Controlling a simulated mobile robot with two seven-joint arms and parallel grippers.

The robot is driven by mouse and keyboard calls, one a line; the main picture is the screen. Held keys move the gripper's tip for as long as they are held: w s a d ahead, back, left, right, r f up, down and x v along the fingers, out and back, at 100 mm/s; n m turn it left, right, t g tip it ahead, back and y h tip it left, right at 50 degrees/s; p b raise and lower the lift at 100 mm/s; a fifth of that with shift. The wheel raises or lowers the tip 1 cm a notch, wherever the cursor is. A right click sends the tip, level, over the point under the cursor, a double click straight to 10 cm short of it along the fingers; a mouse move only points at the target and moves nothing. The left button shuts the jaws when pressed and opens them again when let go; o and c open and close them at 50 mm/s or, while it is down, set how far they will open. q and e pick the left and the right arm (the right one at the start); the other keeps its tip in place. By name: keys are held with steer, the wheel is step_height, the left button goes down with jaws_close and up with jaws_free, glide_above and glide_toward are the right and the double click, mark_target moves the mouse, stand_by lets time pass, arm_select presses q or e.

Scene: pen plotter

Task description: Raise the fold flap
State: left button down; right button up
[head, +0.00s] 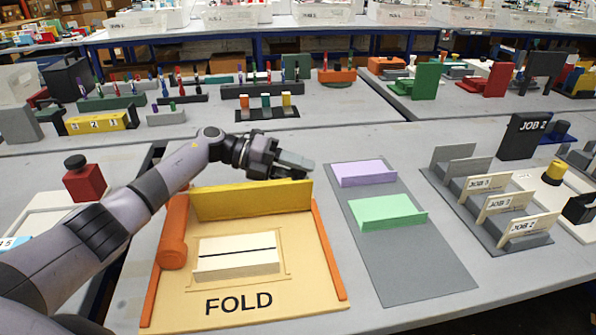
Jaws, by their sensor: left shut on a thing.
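The fold flap (238,203) is a long yellow panel at the back of the tan fold board (185,308), which is marked FOLD. The flap stands up from the board; its exact tilt is hard to tell. The fingertips' contact is partly hidden by the gripper itself. A cream folded-looking piece with a dark line across it (236,265) lies in the marked frame at the board's middle. My right gripper is not in view.
An orange roller (174,232) and orange side rails edge the board. Further right are JOB card holders (500,205).

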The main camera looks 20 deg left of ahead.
mark_target(252, 189)
arm_select(q)
steer(key=shift+a, duration=0.15)
steer(key=c, duration=0.7)
jaws_free()
steer(key=shift+f, duration=0.1)
steer(key=shift+c, duration=0.2)
steer(key=v, duration=0.7)
steer(key=shift+b, duration=0.4)
